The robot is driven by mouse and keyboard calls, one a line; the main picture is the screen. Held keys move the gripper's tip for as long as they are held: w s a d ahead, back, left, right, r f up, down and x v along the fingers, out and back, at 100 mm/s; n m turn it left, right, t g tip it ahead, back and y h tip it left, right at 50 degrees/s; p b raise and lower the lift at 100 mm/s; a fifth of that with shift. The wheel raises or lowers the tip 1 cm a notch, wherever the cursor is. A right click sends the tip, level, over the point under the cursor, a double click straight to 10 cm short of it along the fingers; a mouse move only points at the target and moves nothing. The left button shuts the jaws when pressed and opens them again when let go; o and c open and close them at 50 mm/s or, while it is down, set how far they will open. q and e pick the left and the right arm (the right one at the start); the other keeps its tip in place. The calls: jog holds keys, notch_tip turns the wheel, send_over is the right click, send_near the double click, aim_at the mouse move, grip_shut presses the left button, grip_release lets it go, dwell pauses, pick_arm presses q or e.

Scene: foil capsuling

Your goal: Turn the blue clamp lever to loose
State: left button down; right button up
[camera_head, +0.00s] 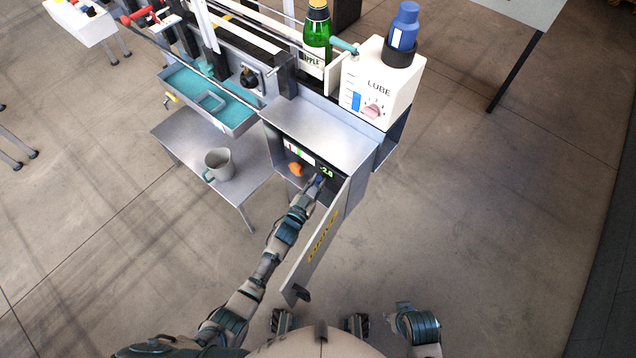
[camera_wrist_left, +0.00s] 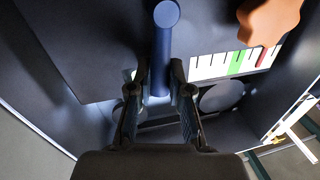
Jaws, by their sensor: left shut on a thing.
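The blue clamp lever (camera_wrist_left: 165,50) is a round-ended bar inside the open drive cabinet (camera_head: 335,130). In the left wrist view it stands upright in the picture, its round end toward the top. My left gripper (camera_wrist_left: 160,85) is shut on it, with one finger on each side. In the head view my left gripper (camera_head: 318,184) reaches into the cabinet, and the lever is mostly hidden there. My right arm (camera_head: 418,325) is at the lower right, away from the cabinet; its fingers are too unclear to read.
The cabinet door (camera_head: 322,232) hangs open close to the right of my left arm. An orange knob (camera_head: 296,170) and a coloured scale (camera_wrist_left: 236,64) are beside the lever. A grey mug (camera_head: 219,164) stands on a low table. The lube box (camera_head: 378,85) is above right.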

pick_arm(q)
jog(key=shift+f, duration=0.25)
jog(key=c, duration=1.1)
grip_release()
jog(key=shift+r, duration=0.1)
jog(key=v, duration=1.2)
jog(key=shift+a, duration=0.1)
